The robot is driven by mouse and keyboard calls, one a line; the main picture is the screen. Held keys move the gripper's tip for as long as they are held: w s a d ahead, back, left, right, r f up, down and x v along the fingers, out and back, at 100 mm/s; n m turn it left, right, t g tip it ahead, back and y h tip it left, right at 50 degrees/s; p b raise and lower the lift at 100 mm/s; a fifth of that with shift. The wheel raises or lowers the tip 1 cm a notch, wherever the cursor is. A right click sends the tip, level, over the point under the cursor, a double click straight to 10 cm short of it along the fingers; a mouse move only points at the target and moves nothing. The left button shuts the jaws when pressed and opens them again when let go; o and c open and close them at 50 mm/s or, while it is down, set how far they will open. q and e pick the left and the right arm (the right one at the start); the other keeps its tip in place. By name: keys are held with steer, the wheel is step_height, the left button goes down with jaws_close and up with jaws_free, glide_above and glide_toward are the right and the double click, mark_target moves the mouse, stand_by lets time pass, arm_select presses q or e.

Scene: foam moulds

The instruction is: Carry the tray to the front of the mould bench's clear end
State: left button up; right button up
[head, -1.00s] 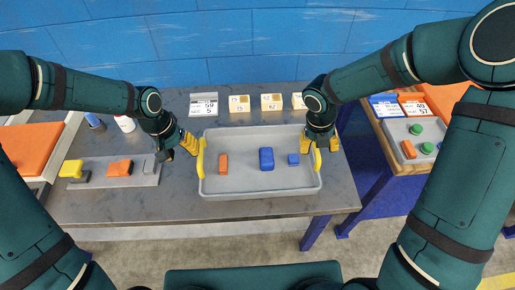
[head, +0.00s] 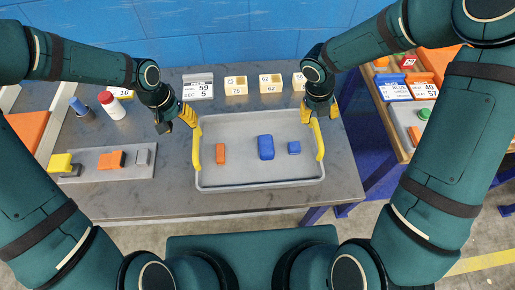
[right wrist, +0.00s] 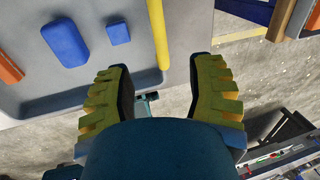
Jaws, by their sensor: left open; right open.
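The grey tray (head: 240,178) stands on the mould bench, with a yellow handle at each end. In it lie an orange block (head: 220,153), a larger blue block (head: 265,147) and a small blue block (head: 294,148). My left gripper (head: 182,122) is open and empty by the far end of the left handle (head: 196,148). My right gripper (head: 321,112) is open near the far end of the right handle (head: 318,142). In the right wrist view the right handle (right wrist: 158,35) runs ahead of the open fingers (right wrist: 163,80), without visible contact.
Left of the tray, a grey plate (head: 95,172) holds yellow, orange and grey pieces. Bottles (head: 112,106), a label card (head: 198,87) and several numbered blocks (head: 236,86) line the back. A side table (head: 397,148) stands right, beyond a gap.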

mark_target(195, 141)
arm_select(q)
steer(key=f, duration=0.3)
steer(key=d+f, duration=0.1)
steer(key=f, duration=0.3)
steer(key=d+f, duration=0.1)
steer(key=f, duration=0.3)
steer(key=shift+d, duration=0.1)
arm_select(e)
steer(key=f, duration=0.3)
steer(key=d+f, duration=0.1)
steer(key=f, duration=0.3)
steer(key=d+f, duration=0.1)
steer(key=f, duration=0.3)
steer(key=shift+d, duration=0.1)
arm_select(q)
jaws_close()
arm_select(e)
jaws_close()
arm_select(q)
steer(key=shift+w, duration=0.1)
